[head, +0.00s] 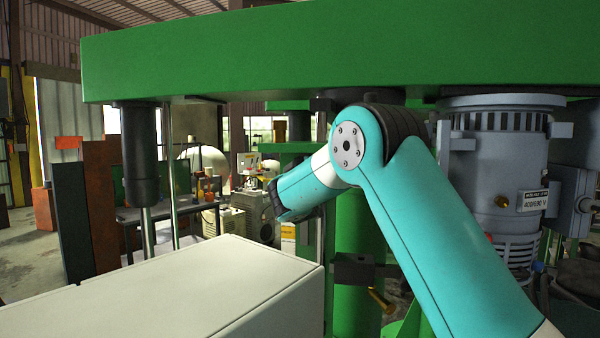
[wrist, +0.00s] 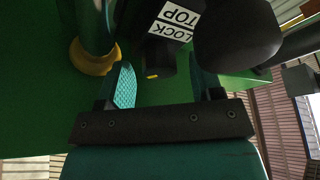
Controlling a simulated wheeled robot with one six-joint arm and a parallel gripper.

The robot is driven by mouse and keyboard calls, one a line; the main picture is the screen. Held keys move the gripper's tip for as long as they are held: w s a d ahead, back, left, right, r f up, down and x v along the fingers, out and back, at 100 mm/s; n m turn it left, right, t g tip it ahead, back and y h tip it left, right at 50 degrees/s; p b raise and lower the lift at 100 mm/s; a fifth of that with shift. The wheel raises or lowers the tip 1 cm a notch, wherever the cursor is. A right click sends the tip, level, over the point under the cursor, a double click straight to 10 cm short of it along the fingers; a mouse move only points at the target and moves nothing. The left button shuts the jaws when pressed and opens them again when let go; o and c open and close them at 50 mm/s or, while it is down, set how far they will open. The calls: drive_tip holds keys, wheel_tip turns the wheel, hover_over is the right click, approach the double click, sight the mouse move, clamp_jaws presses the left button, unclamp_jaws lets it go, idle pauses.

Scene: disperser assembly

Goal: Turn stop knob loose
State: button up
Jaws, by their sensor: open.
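In the wrist view, my gripper (wrist: 160,66) is open, with its two teal fingers spread apart. A dark knob-like part (wrist: 158,58) with a small yellow mark lies in the gap between the fingers, apart from the left one. Contact with the right finger cannot be told. A large rounded black part (wrist: 236,36) fills the upper right by the right finger. Which of these dark parts is the stop knob is not clear. In the head view, the fingers and knob are hidden.
A green beam (head: 300,50) spans the top of the head view. A grey motor (head: 495,170) stands right of my arm, and a black cylinder (head: 140,155) hangs at left. A white box (head: 170,290) fills the lower left. A yellow ring (wrist: 93,60) is near my left finger.

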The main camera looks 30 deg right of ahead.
drive_tip(key=b+v, duration=1.1)
drive_tip(key=v, duration=0.6)
drive_tip(key=shift+s, duration=0.2)
drive_tip(key=shift+a, duration=0.1)
